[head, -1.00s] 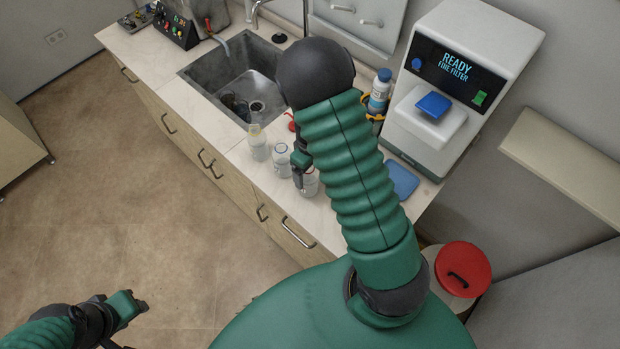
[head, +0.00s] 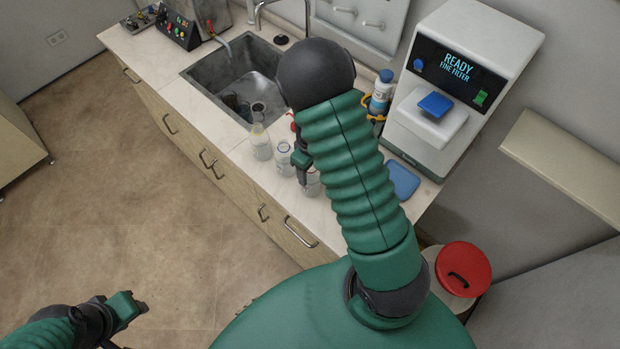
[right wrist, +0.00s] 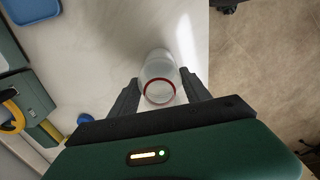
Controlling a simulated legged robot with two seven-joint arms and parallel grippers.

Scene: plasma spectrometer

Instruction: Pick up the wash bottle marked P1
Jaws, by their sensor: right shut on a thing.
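My right gripper (head: 304,171) is over the front edge of the counter, its jaws shut on a clear bottle (head: 312,184). In the right wrist view this bottle (right wrist: 157,66) stands between the two fingers (right wrist: 160,88) and shows a red ring at its near end. Two more clear bottles, one nearer (head: 284,160) and one farther (head: 261,143), stand on the counter to its left. I cannot read a P1 mark on any of them. My left gripper (head: 137,305) is low at the left, away from the counter; its jaws are unclear.
A sink (head: 240,78) with dark vessels lies behind the bottles. A white instrument (head: 450,90) reading READY FINE FILTER, a blue-capped bottle (head: 381,93) and a blue tray (head: 402,181) are at the right. A red-lidded bin (head: 462,268) stands beside the counter.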

